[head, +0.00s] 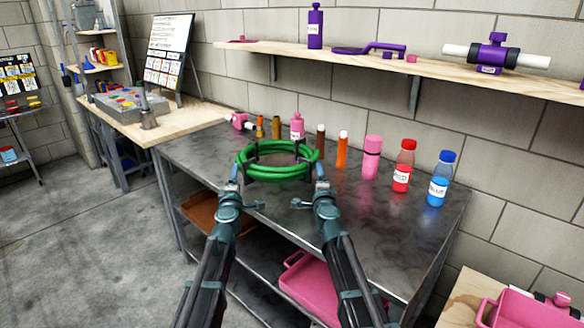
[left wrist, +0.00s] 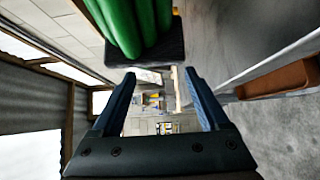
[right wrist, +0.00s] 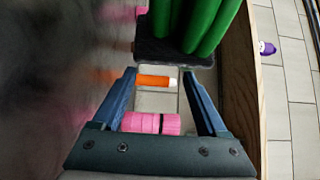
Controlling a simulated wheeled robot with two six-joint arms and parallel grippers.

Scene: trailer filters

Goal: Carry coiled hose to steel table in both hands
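The coiled green hose (head: 278,174) with dark straps is at the steel table (head: 400,235), over its top; I cannot tell whether it rests there or sits just above. My left gripper (head: 233,186) is at the coil's near left side. My right gripper (head: 322,184) is at its near right side. In the left wrist view, the fingers (left wrist: 159,75) stand apart with an empty gap, and a dark block under the hose (left wrist: 135,25) is just past the tips. The right wrist view shows the same: fingers (right wrist: 160,72) apart, hose (right wrist: 200,22) and dark block beyond.
A pink bottle (head: 371,158), an orange bottle (head: 342,150), a red bottle (head: 403,166) and a blue bottle (head: 440,180) line the table's back. A wooden shelf (head: 400,65) hangs above. A pink tray (head: 310,285) sits below. The table's right part is clear.

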